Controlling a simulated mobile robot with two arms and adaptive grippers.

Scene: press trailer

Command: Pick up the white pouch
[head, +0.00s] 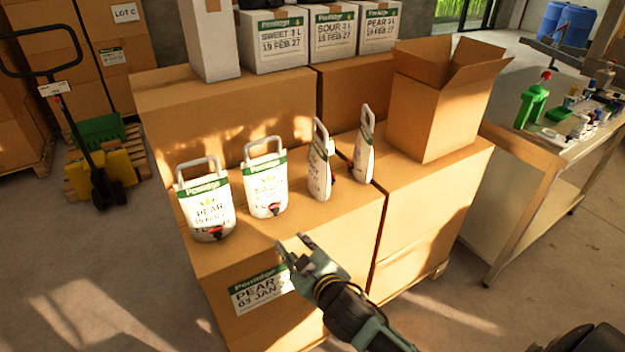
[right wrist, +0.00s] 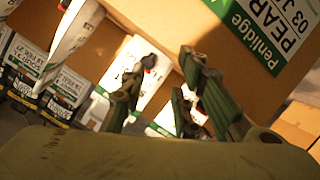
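Several white pouches with green bands and grey handles stand on the cardboard boxes in the head view. The leftmost pouch (head: 207,205) reads PEAR and has a dark red tap low on its front. A second pouch (head: 265,188) stands to its right. A third pouch (head: 319,172) and a fourth pouch (head: 363,155) are turned nearly edge-on. My right gripper (head: 293,243) is open and empty, in front of the second and third pouches and apart from them. Its parted fingers (right wrist: 158,92) show in the right wrist view, with white packaging behind them. My left gripper is out of view.
The pouches stand on large cardboard boxes (head: 310,222), one bearing a PEAR label (head: 262,290). An open carton (head: 435,115) stands at their right. White boxes (head: 272,42) line the back. A bench (head: 540,160) with bottles is at far right, a pallet truck (head: 100,185) at left.

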